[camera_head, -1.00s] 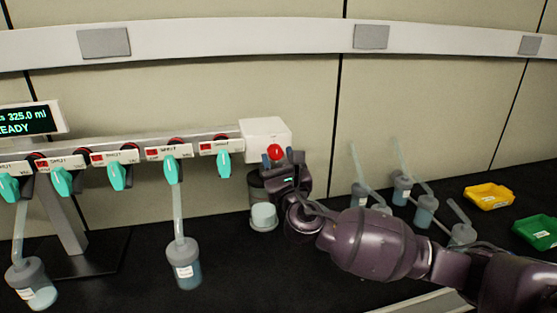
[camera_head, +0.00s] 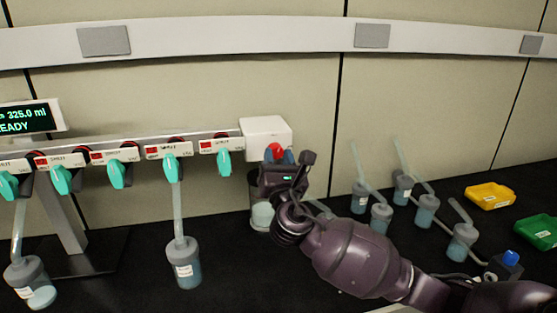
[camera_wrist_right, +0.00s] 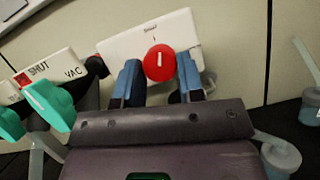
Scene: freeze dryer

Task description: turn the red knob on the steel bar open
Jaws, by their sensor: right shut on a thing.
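The red knob (camera_head: 275,151) sits on the front of a white box (camera_head: 265,127) at the right end of the steel bar (camera_head: 215,133). In the right wrist view the round red knob (camera_wrist_right: 159,63) carries a white pointer mark, close to upright. My right gripper (camera_head: 277,157) is at the knob. Its blue fingers (camera_wrist_right: 160,79) lie on either side of the knob and are shut on it. The gripper's dark body hides the lower part of the box in the head view. My left gripper is not in view.
Several teal-handled valves (camera_head: 223,162) marked SHUT line the bar to the left. Flasks (camera_head: 184,262) hang below some of them. A clear jar (camera_head: 262,212) stands under the white box. Flasks (camera_head: 462,240), a yellow tray (camera_head: 489,196) and a green tray (camera_head: 538,231) stand at right.

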